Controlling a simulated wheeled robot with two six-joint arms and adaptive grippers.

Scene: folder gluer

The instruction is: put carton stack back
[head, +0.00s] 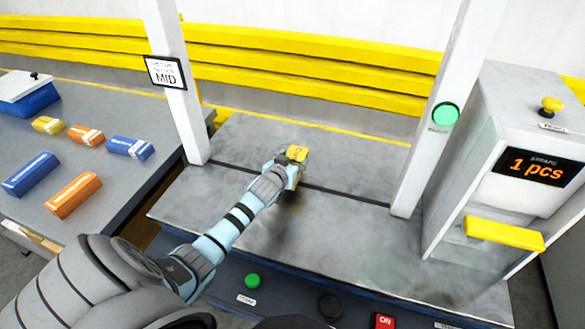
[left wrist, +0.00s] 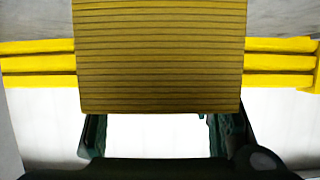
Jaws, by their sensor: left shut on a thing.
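The yellow carton stack (head: 297,153) is over the grey metal bed in the middle of the head view. My left gripper (head: 288,172) is shut on it. In the left wrist view the stack (left wrist: 160,55) fills the upper middle and shows many thin layered edges. The gripper fingers (left wrist: 158,128) show below it on both sides. A dark shadow lies on the bed below the gripper, and the stack looks held above the surface. My right gripper is not in view.
The grey bed (head: 345,235) is clear, between two white posts (head: 178,95) and (head: 440,110). At left, a table (head: 110,190) bears several small cartons and a blue bin (head: 38,101). At right stands a machine with a "1 pcs" display (head: 540,168) and a yellow bar (head: 504,234).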

